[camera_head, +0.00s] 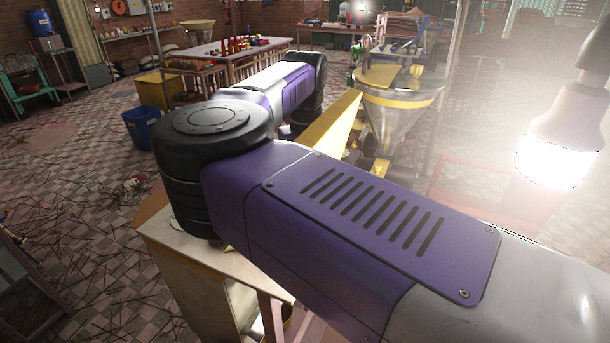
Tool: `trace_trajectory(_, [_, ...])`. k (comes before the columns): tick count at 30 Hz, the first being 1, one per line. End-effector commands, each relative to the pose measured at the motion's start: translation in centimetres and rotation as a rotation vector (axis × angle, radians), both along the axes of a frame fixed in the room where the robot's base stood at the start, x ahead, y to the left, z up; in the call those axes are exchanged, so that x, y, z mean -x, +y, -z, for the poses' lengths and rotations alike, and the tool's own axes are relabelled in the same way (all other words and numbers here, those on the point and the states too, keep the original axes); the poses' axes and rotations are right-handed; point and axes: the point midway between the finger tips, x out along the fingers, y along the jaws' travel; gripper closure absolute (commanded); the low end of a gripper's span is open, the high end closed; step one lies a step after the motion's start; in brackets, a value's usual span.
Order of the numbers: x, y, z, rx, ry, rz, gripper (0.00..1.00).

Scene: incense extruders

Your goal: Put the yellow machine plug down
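My purple and grey arm crosses the view from the lower right, bends at a black joint, and runs back toward the upper middle. My gripper is not visible; the far end of the arm drops behind its own links and a yellow beam. I cannot pick out the yellow machine plug for certain. A machine with a clear funnel (393,123) and yellow rim stands just right of the arm's far end. A yellow flat piece (382,76) lies over the funnel's top. The long yellow beam (331,134) slants beside the funnel.
A light-topped table (190,252) lies under my arm's black joint. A blue bin (142,127) stands on the tiled floor at left. A railed table (228,47) with small red items is behind. A bright hanging lamp (560,140) is at right. The left floor is mostly open.

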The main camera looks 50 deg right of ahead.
Motion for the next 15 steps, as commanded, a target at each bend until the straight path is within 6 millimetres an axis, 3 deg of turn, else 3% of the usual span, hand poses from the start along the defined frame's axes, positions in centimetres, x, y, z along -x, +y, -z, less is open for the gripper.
trace_trajectory(13, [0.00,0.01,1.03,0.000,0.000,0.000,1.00])
trace_trajectory(14, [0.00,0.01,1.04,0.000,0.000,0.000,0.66])
trace_trajectory(15, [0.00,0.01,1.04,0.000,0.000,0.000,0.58])
